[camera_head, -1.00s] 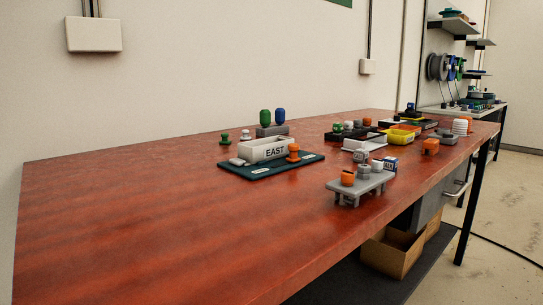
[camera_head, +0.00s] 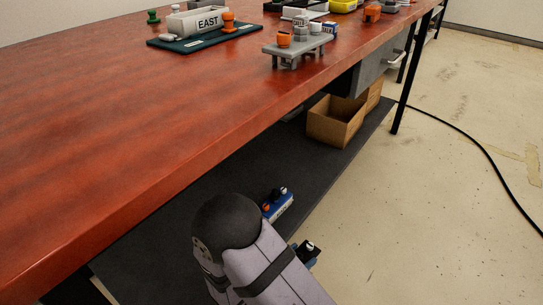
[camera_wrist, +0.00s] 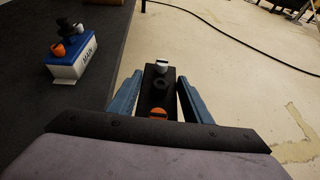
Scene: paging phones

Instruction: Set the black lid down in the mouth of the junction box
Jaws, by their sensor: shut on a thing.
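My gripper (camera_wrist: 160,100) has its two blue fingers shut on a black block-like piece, likely the black lid (camera_wrist: 161,85). A white-grey knob and an orange knob show on it. In the head view the gripper (camera_head: 305,256) is at the lower middle, partly hidden by my arm. A blue-and-white box labelled MAIN (camera_wrist: 76,58) stands on the dark lower shelf, left of the gripper and apart from it. Black and orange pieces stand on its top. It also shows in the head view (camera_head: 280,207). A pale box labelled EAST (camera_head: 196,22) sits on the tabletop. Which box is the junction box is unclear.
The red tabletop (camera_head: 110,110) overhangs the dark shelf (camera_head: 190,190). A teal mat (camera_head: 165,42), a grey stand (camera_head: 290,50) and several small parts are on the tabletop. An open carton (camera_head: 335,120) stands on the shelf. A black cable (camera_head: 470,138) crosses the floor.

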